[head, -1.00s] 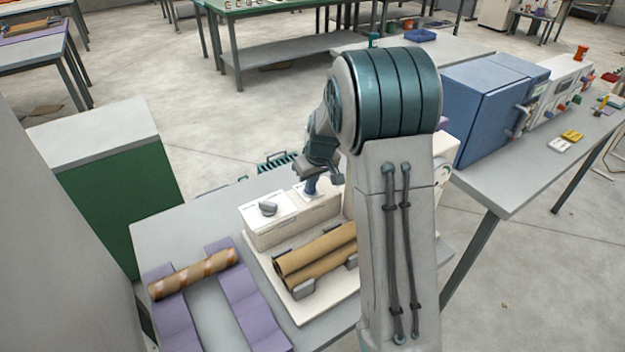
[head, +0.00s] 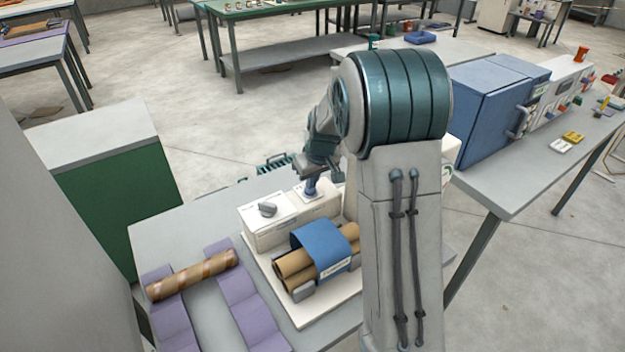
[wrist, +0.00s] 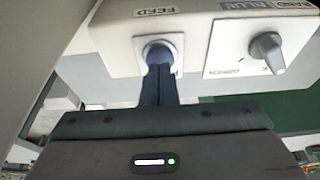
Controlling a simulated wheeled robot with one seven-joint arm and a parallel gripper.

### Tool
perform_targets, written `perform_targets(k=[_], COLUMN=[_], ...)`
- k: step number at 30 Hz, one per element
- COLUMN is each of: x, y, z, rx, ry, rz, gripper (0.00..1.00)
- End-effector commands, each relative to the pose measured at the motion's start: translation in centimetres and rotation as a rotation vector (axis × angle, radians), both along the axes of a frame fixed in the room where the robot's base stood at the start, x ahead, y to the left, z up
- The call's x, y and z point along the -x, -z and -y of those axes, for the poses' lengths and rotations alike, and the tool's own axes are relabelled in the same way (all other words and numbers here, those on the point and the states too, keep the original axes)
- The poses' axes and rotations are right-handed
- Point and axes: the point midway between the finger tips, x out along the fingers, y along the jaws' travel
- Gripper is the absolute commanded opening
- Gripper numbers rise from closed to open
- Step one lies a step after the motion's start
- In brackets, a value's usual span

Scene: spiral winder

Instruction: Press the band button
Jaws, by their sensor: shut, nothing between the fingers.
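The white control box (head: 290,222) stands at the back of the white machine base. The fingers hide part of the button. A blue band (head: 322,248) lies over the brown tubes (head: 295,265) in front of the box.
A brown striped tube (head: 192,275) rests across two purple supports (head: 237,290) at left. A green cabinet (head: 105,190) stands behind left. A blue cabinet (head: 490,110) stands on the right-hand table. My arm hides part of the machine's right side.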

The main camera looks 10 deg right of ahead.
Motion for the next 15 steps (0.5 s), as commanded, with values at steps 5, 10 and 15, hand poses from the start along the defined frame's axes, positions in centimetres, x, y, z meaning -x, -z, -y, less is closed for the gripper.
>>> perform_targets(k=[5,10,15], x=[0.5,1.4,2.1], y=[-4.6,-8.3,-10.7], z=[0.2,0.5,0.7], rx=[0.001,0.002,0.001], ry=[-0.001,-0.001,-0.001], rz=[0.018,0.019,0.019], gripper=[0.00,0.00,0.00])
